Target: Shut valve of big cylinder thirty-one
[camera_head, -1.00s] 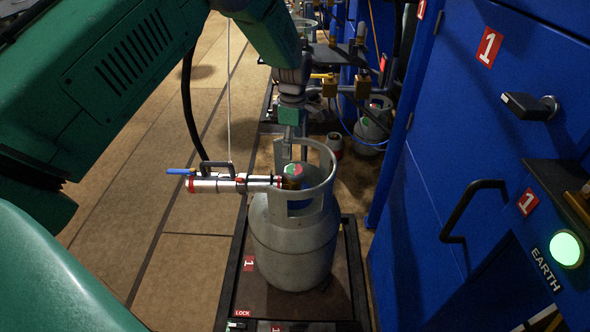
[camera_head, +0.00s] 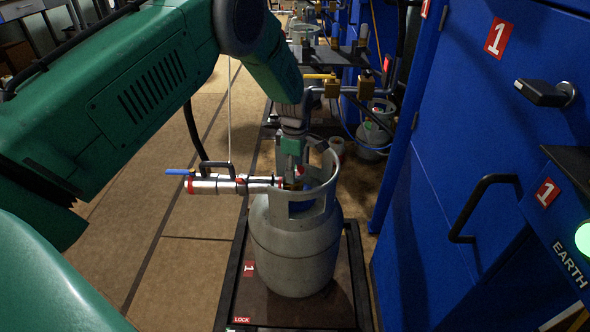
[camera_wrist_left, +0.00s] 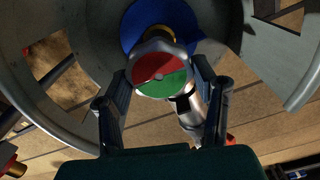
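A big grey gas cylinder (camera_head: 295,248) stands upright on a dark scale platform (camera_head: 240,300). No number thirty-one is readable on it. Its valve knob (camera_wrist_left: 162,76), half red and half green, sits inside the open collar (camera_wrist_left: 285,65) in the left wrist view. My left gripper (camera_head: 291,180) points down into the collar from above. Its two fingers stand apart on either side of the knob; I cannot tell whether they touch it. A silver filling connector (camera_head: 215,185) with a blue-tipped lever (camera_head: 178,172) joins the valve from the left. My right gripper is not in view.
A blue cabinet (camera_head: 480,120) with a black handle (camera_head: 465,210) stands close on the right. Another scale station with a smaller cylinder (camera_head: 375,130) is behind. A hose hangs near the connector. Open floor (camera_head: 190,270) lies to the left.

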